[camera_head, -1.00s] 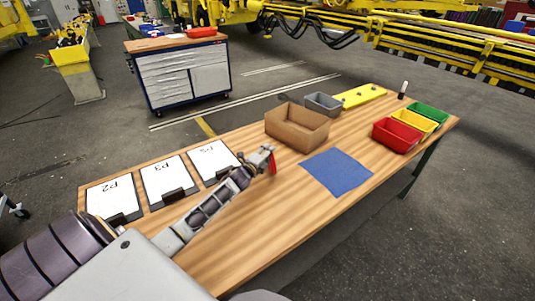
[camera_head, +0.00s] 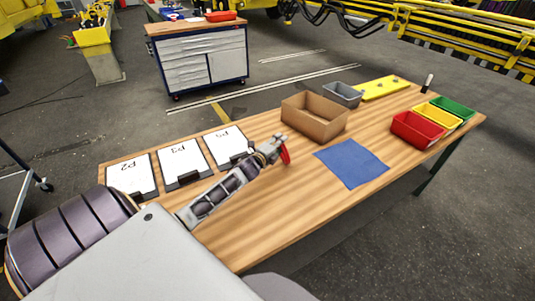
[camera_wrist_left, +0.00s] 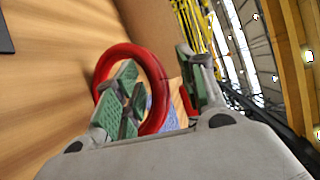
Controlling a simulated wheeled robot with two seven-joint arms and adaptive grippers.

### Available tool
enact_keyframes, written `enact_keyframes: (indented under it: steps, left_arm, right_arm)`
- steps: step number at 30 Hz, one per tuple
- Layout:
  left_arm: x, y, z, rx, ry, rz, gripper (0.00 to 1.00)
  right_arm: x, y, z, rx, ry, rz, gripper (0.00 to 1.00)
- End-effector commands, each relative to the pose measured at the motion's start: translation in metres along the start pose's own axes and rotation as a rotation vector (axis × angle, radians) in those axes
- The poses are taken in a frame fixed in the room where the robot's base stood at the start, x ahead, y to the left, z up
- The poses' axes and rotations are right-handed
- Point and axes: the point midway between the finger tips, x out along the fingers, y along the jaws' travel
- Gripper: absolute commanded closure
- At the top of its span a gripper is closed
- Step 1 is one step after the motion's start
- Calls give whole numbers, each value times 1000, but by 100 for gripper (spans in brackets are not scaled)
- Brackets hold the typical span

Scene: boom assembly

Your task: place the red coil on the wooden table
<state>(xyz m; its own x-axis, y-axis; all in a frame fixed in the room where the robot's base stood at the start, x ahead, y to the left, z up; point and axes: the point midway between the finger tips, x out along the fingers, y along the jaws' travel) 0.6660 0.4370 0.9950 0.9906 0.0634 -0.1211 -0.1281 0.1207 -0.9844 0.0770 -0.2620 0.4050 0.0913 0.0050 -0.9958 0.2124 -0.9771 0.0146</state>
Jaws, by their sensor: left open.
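The red coil (camera_head: 285,156) is at the tip of my left gripper (camera_head: 277,151), over the middle of the wooden table (camera_head: 290,215). In the left wrist view the coil (camera_wrist_left: 157,80) is a red ring, tilted, around or just behind one green-padded finger of the open left gripper (camera_wrist_left: 160,95). Part of the ring is hidden by that finger. The other finger is apart to the right, with a bit of red beside it. I cannot tell whether the coil touches the table. My right gripper is in no view.
A cardboard box (camera_head: 314,121) stands just beyond the gripper. A blue mat (camera_head: 351,164) lies to its right. Clipboards (camera_head: 182,160) lie left. Red, yellow and green bins (camera_head: 415,131) stand at the right end. The front middle of the table is clear.

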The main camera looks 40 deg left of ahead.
Motion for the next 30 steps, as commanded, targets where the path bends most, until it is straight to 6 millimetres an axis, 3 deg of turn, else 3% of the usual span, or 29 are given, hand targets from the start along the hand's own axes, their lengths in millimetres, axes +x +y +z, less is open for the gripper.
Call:
enact_keyframes:
  steps: [30]
  left_arm:
    - [-76, 0, 0, -1, 1, -1, 60]
  right_arm:
    - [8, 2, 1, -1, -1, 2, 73]
